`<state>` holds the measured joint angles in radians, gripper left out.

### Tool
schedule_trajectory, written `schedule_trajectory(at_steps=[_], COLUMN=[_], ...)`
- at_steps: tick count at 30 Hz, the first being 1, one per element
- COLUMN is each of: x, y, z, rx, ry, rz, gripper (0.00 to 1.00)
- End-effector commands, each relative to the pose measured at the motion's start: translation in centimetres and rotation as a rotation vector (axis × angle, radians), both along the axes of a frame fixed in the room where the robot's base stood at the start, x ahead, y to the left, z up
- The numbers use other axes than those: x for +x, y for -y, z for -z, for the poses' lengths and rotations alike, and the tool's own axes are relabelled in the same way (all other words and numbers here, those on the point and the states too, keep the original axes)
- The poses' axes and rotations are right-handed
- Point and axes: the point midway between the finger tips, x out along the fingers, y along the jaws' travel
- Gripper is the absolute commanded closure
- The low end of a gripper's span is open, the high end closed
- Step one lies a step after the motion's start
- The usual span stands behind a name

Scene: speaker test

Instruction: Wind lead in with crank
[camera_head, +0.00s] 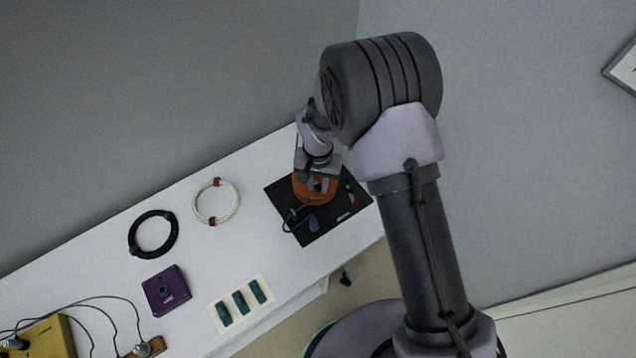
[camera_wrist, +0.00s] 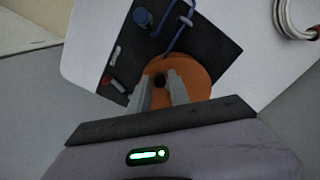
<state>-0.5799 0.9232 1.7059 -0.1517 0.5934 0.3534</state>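An orange reel (camera_head: 315,196) sits on a black mat (camera_head: 325,228) at the right end of the white table. The reel also shows in the wrist view (camera_wrist: 199,78). A blue lead (camera_head: 287,220) runs out from it over the mat, with a bent run in the wrist view (camera_wrist: 182,22). My gripper (camera_wrist: 161,78) is over the reel, pointing down, its two grey fingers apart. A small dark round spot shows between the fingertips; I cannot tell whether it is the crank's knob or a hole. No crank arm can be made out.
Small red and dark pieces (camera_wrist: 117,85) lie at the mat's edge. A white cable coil (camera_head: 216,202), a black coil (camera_head: 153,234), a purple box (camera_head: 165,290) and a card with teal pieces (camera_head: 240,303) lie to the left. A yellow box (camera_head: 48,340) with wires is farther left.

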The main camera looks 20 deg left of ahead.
Motion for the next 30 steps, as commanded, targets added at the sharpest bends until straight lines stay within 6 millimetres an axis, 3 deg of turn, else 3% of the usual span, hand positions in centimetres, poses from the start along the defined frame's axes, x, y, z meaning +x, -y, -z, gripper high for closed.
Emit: schedule_trajectory(at_steps=[1, 3, 10, 18, 27, 28, 30], x=[0.0, 0.0, 0.1, 1.1, 1.2, 1.2, 1.2], y=[0.0, 0.0, 0.2, 1.4, 1.5, 1.5, 1.5], z=[0.0, 0.0, 0.0, 0.0, 0.0, 0.0, 0.0], rx=[0.0, 0.0, 0.0, 0.0, 0.0, 0.0, 0.0], ry=[0.0, 0.0, 0.0, 0.0, 0.0, 0.0, 0.0], rz=[0.0, 0.0, -0.044, -0.382, -0.414, -0.414, -0.413], gripper=[0.89, 1.0, 1.0, 1.0, 1.0, 0.81, 0.67])
